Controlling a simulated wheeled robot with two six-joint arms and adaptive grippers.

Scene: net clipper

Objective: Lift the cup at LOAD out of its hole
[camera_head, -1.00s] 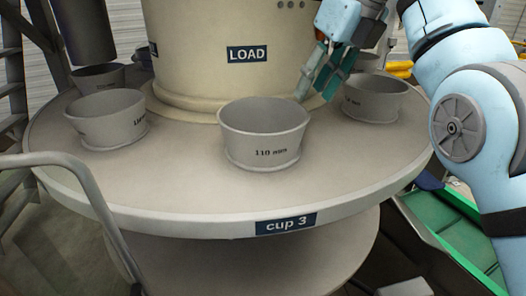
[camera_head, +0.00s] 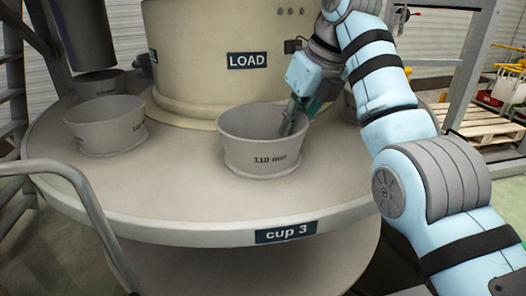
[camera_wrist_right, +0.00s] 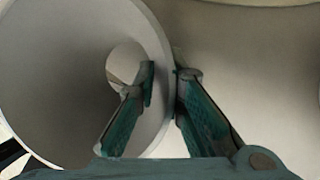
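The grey cup marked "110 mm" (camera_head: 262,158) stands upright in the round table in front of the LOAD sign (camera_head: 247,61). My right gripper (camera_head: 290,122) points down at the cup's right rear rim. In the right wrist view my right gripper (camera_wrist_right: 165,78) straddles the cup wall, one finger inside the cup (camera_wrist_right: 60,75) and one outside. The fingers are apart, with a gap showing between the inner finger and the wall. The cup's base in its hole is hidden from above. My left gripper is not in view.
A second cup (camera_head: 105,127) stands to the left and another (camera_head: 98,83) behind it under a dark tube (camera_head: 95,35). A cup at the right is mostly hidden by my arm. The "cup 3" label (camera_head: 286,232) is on the table rim (camera_head: 190,232). A grey rail (camera_head: 85,190) curves at the front left.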

